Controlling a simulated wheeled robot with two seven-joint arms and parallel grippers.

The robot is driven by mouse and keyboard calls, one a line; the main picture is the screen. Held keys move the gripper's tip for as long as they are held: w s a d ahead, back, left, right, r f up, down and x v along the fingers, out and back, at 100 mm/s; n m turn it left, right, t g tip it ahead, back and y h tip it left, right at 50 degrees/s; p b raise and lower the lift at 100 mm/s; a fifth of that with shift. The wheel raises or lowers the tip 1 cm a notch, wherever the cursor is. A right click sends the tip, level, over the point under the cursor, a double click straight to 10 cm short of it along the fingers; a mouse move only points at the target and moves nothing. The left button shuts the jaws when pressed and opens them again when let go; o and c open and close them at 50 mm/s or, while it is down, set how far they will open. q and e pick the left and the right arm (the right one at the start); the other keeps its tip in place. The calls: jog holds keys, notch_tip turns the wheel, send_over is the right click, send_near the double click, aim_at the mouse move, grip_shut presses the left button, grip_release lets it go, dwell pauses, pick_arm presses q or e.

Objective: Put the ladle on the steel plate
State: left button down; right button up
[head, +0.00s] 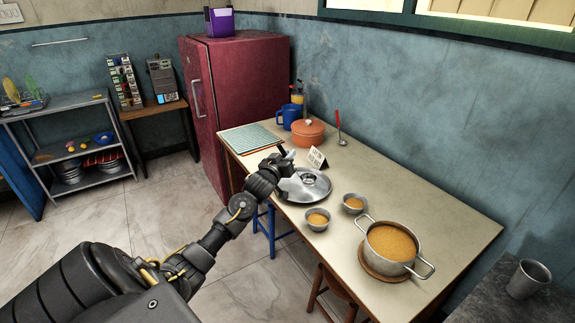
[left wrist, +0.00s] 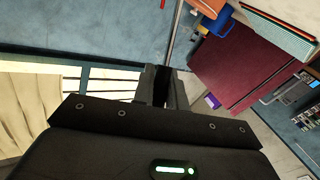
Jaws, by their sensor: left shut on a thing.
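The steel plate (head: 322,193) is a round shiny dish on the near left part of the table. My left gripper (head: 284,166) is just above its left side, shut on the ladle. The ladle's black handle (head: 282,150) pokes up past the fingers, and a silvery part, which looks like its bowl, shows below them over the plate. I cannot tell whether it touches the plate. My right gripper is not in view.
Two small soup bowls (head: 317,219) and a big soup pot (head: 390,243) stand right of the plate. A small card (head: 317,158), an orange pot (head: 307,132), a blue mug (head: 291,116) and a red-handled utensil (head: 338,121) are behind. The table's right back is clear.

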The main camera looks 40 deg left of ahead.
pick_arm(q)
jog(key=shift+w+a+f, duration=0.1)
jog(key=shift+a+f, duration=0.05)
jog(key=shift+f, duration=0.8)
jog(key=shift+w+a+f, duration=0.1)
jog(key=shift+f, duration=0.8)
jog(key=shift+f, duration=0.15)
jog(key=c, duration=1.4)
grip_release()
jog(key=v, duration=1.2)
